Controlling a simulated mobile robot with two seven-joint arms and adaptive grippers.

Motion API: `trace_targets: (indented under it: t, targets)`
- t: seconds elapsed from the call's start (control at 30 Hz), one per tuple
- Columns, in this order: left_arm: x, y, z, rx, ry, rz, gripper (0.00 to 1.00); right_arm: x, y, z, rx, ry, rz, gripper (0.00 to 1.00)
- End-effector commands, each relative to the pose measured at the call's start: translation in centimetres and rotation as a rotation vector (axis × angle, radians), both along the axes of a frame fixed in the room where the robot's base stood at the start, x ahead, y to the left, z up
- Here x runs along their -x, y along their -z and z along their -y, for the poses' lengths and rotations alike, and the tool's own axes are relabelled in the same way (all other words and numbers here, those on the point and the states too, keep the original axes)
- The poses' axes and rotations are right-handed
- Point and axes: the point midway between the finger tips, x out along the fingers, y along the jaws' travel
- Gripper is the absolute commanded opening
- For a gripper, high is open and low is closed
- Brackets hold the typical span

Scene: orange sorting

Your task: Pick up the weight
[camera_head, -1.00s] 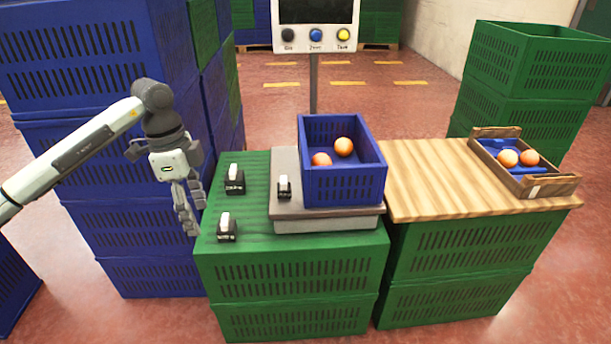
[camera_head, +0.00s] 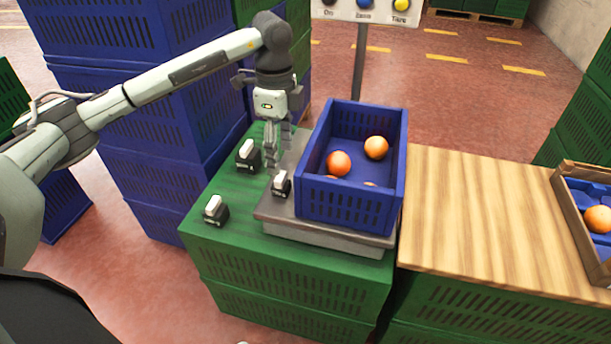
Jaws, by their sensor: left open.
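Several small black weights with pale handles are in view. One weight (camera_head: 248,156) stands at the back of the green crate top, another weight (camera_head: 215,210) at its front left. A third weight (camera_head: 281,185) stands on the scale plate, left of the blue crate. My left gripper (camera_head: 271,160) points down, open and empty, close to the back weight and the scale's left edge. Its fingers look above the surface; I cannot tell the exact gap. My right gripper is out of view.
The blue crate (camera_head: 345,205) with oranges sits on the scale (camera_head: 318,232). A wooden tray (camera_head: 578,222) with oranges is at the right edge. Tall blue crates (camera_head: 150,110) stand behind my left arm. The scale's display post (camera_head: 359,65) rises behind.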

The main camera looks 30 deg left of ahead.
Motion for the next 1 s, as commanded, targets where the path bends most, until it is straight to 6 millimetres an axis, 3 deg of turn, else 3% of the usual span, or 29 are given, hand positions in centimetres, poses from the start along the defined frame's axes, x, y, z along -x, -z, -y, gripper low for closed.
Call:
trace_targets:
  t: [0.17,0.7,0.97,1.0]
  targets:
    - [0.1,0.9,-0.1,-0.001,0.0,-0.003,0.57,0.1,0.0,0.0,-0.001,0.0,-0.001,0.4]
    - [1.0,7.5,0.0,-0.001,0.0,-0.002,0.57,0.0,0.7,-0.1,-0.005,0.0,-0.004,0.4]
    - [0.9,7.8,0.0,-0.001,0.0,0.0,0.57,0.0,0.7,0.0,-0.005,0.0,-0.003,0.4]
    - [0.9,7.8,0.0,-0.001,0.0,0.0,0.53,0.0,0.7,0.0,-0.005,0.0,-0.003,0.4]
